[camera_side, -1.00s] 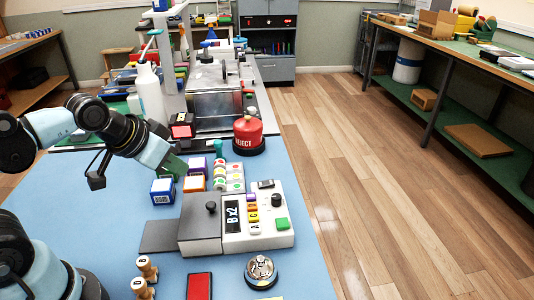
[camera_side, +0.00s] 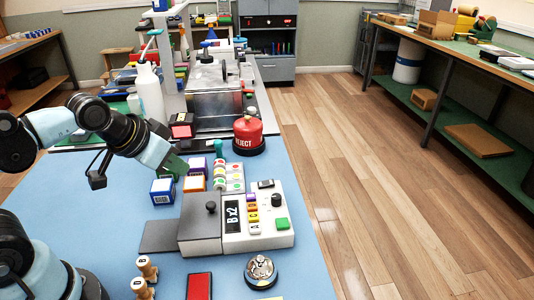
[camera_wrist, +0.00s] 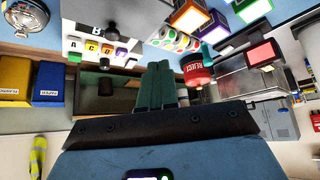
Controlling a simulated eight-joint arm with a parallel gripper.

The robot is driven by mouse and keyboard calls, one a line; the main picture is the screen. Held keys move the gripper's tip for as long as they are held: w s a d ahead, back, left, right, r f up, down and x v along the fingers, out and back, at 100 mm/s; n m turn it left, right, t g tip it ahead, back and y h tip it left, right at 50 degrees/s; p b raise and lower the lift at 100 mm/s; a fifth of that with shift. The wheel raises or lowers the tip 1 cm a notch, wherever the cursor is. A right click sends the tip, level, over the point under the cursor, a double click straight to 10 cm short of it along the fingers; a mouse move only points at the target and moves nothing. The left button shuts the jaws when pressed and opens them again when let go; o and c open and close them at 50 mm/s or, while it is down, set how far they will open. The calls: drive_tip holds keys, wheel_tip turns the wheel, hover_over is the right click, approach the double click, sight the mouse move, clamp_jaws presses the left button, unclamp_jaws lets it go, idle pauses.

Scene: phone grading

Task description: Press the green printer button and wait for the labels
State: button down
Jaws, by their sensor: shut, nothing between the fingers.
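The label printer (camera_side: 257,240) is a white and grey box on the blue table. Its dark display (camera_side: 232,217) reads "B x2". The green button (camera_side: 282,223) sits at its right end, uncovered. Lettered coloured keys and a black knob (camera_side: 276,200) are beside it. My gripper (camera_side: 178,166) is up and left of the printer, apart from the button, above the table. In the wrist view my green fingers (camera_wrist: 158,85) are together and empty.
Sheets of round coloured stickers (camera_side: 228,176) lie behind the printer. Ink-stamp-like blocks (camera_side: 163,191) stand to the left of them. A silver bell (camera_side: 261,270) and a red pad (camera_side: 199,286) lie in front.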

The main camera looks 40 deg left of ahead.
drive_tip(key=w+d+r+m, duration=0.2)
drive_tip(key=w+d+m, duration=0.3)
drive_tip(key=d, duration=0.3)
drive_tip(key=m+t+h, duration=0.1)
drive_tip(key=m+t, duration=0.1)
drive_tip(key=m, duration=0.4)
hover_over(279, 225)
drive_tip(key=shift+d, duration=0.1)
drive_tip(key=shift+f, duration=0.1)
drive_tip(key=shift+f, duration=4.35)
drive_tip(key=shift+f, duration=0.15)
drive_tip(key=shift+f, duration=0.3)
